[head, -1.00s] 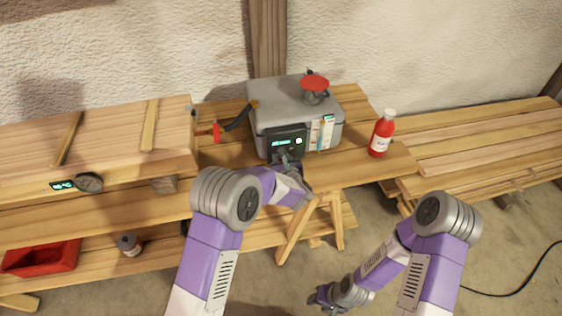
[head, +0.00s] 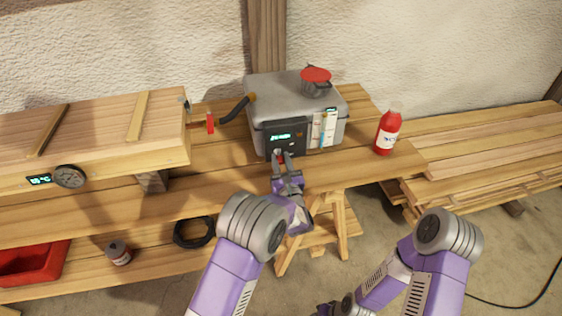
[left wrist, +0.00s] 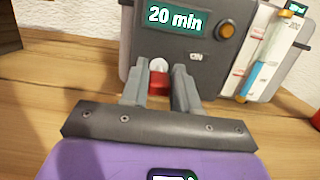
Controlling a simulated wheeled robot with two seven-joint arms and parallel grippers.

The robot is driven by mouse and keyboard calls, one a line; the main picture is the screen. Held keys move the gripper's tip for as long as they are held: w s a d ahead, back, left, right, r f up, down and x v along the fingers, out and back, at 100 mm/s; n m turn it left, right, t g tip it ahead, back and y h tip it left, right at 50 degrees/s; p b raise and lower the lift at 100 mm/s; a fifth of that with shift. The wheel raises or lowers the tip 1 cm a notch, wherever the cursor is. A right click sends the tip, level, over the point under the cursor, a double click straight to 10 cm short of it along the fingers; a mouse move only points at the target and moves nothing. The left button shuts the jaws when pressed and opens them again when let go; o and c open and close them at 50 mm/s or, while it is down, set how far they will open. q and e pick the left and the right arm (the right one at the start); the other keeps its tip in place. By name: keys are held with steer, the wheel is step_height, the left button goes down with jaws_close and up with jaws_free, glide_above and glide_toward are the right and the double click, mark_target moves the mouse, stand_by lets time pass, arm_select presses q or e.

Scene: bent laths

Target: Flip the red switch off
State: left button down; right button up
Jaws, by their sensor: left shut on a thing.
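A grey box (head: 300,88) with a dark control panel (head: 286,137) stands on the wooden bench. In the left wrist view the panel's display (left wrist: 174,17) reads "20 min", with an orange round lamp (left wrist: 227,29) and an "ON" mark beside it. The red switch (left wrist: 158,86) shows low on the panel, between my left fingers, with a pale knob above it. My left gripper (head: 281,154) is shut on the red switch; the fingers hide its sides. My right gripper (head: 325,309) is low at the bottom edge, mostly cut off, its fingers unclear.
A red bottle (head: 388,131) stands right of the box. A red valve wheel (head: 315,74) tops the box. A black hose (head: 236,109) runs left beside a red handle (head: 210,122) and a long wooden box (head: 90,137) with a gauge (head: 70,176). Bench in front is clear.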

arm_select(q)
steer(key=shift+f+t, duration=0.15)
steer(key=shift+t, duration=0.15)
steer(key=c, duration=0.9)
jaws_free()
steer(key=p+v, duration=0.1)
steer(key=v, duration=0.6)
steer(key=shift+s+d+f+p, duration=0.1)
steer(key=shift+s+p, duration=0.15)
steer(key=shift+p, duration=0.15)
